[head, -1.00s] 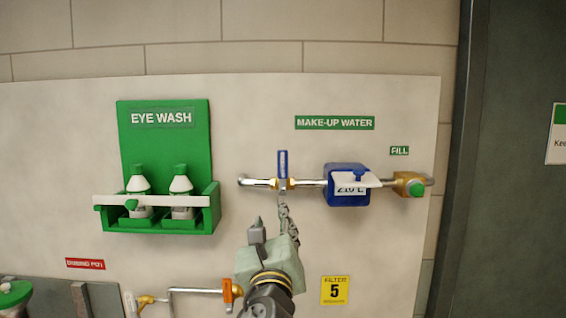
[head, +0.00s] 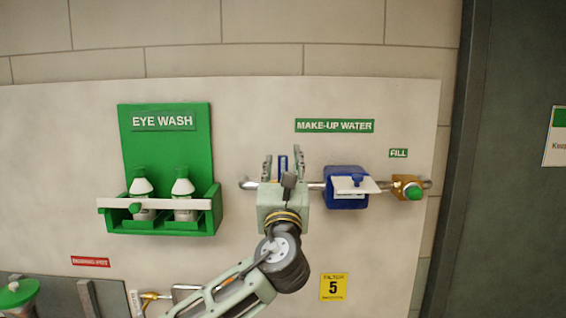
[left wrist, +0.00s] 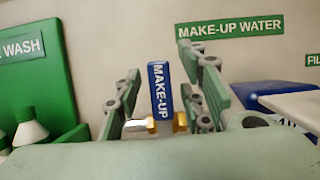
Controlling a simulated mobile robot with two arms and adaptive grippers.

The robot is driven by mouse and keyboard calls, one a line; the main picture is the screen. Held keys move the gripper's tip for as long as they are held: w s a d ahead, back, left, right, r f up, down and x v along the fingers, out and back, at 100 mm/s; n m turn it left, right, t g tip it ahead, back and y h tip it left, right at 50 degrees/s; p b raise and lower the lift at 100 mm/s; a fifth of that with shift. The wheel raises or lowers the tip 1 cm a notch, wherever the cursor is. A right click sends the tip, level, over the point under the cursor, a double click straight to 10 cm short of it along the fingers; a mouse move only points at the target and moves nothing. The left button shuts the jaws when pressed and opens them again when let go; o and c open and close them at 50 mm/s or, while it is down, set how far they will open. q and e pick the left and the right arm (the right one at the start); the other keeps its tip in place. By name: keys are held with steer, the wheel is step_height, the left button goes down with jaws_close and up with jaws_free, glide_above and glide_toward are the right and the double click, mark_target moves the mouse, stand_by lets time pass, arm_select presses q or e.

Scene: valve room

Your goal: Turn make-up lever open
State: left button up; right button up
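The blue make-up lever (head: 283,163) stands upright across its horizontal pipe under the MAKE-UP WATER sign (head: 334,126). In the left wrist view the lever (left wrist: 160,92) shows its MAKE-UP lettering, with brass fittings (left wrist: 180,121) beside its foot. My left gripper (head: 283,162) is open, with one finger on each side of the lever. In the left wrist view the left gripper (left wrist: 160,100) shows gaps between both fingers and the lever. The gripper body hides the valve below the lever in the head view. My right gripper is not in view.
A blue meter box (head: 345,202) with a white flap sits on the pipe just right of the gripper. A brass fill valve with a green knob (head: 413,192) is farther right. A green eye wash station (head: 166,135) with two bottles hangs to the left.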

arm_select(q)
jaws_close()
stand_by(0.3)
stand_by(0.3)
